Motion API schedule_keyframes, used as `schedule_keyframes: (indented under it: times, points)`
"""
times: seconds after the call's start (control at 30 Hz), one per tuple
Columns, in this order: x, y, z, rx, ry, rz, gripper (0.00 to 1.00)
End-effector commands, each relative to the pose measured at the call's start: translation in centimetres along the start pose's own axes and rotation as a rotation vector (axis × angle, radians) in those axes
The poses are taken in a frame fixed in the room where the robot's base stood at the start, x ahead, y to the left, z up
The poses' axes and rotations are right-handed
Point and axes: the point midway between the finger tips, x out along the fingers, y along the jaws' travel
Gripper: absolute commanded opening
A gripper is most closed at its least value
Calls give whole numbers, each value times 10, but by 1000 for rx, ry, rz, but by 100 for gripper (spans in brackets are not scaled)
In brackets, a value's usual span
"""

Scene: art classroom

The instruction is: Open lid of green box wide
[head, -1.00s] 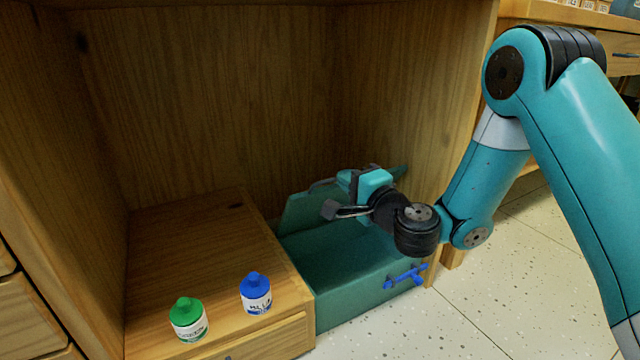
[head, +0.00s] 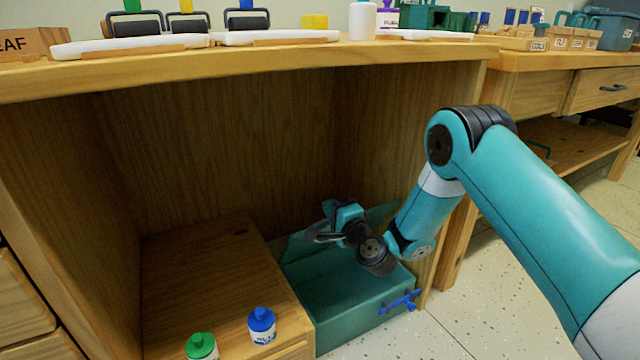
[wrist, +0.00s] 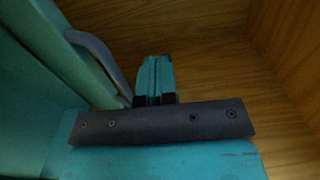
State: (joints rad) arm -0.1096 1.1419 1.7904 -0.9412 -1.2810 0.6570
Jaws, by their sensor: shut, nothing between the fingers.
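The green box (head: 365,318) stands on the floor of the open wooden cabinet, with a blue latch (head: 402,301) on its front. Its lid (head: 296,246) is raised at the back of the box, partly hidden behind my gripper. In the wrist view the lid (wrist: 50,60) fills the left side, and its grey handle (wrist: 98,58) curves beside my fingers. My gripper (head: 318,235) is above the box, close to the lid. In the wrist view my gripper (wrist: 154,62) is shut and empty. I cannot tell whether it touches the lid.
The cabinet's wooden walls (head: 220,150) enclose the box at the back and sides. A wooden ledge (head: 200,280) left of the box holds a blue-capped bottle (head: 262,328) and a green-capped bottle (head: 202,347). The cabinet top (head: 250,62) hangs above. Speckled floor (head: 470,290) is clear at right.

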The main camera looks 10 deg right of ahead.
Motion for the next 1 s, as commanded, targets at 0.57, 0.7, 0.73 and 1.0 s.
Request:
schedule_keyframes:
  times: [0.57, 0.7, 0.73, 1.0]
  points:
    - [55, 2, 1, -1, -1, -1, 0]
    - [60, 1, 0, 1, 1, 0, 0]
    - [60, 1, 0, 2, 1, 0, 0]
    - [60, 1, 0, 2, 1, 1, 0]
